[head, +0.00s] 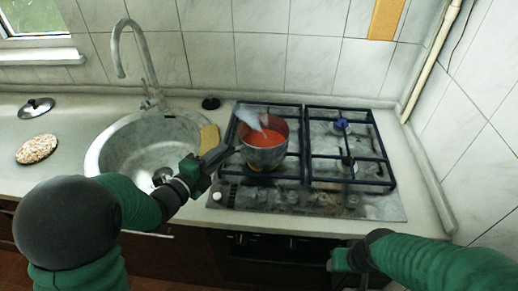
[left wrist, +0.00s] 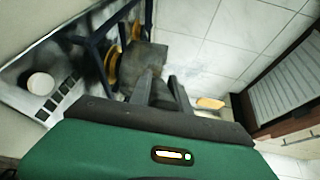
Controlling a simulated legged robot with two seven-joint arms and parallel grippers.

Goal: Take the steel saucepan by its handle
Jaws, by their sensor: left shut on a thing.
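The steel saucepan (head: 265,157) stands on the left front part of the hob, with red liquid and a pale utensil in it. My left gripper (head: 222,155) is at the pan's left side, shut on its handle. The handle is mostly hidden by the fingers. In the left wrist view, the fingers of my left gripper (left wrist: 160,88) reach toward a dark grey shape that looks like the saucepan (left wrist: 143,65). My right gripper (head: 342,261) is low, in front of the counter edge; its fingers cannot be made out.
The gas hob (head: 385,208) has black grates around the pan. A round sink (head: 125,150) with a tall tap (head: 148,60) lies to the left. A round board (head: 37,149) and a lid (head: 36,107) lie at the far left. A tiled wall stands behind.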

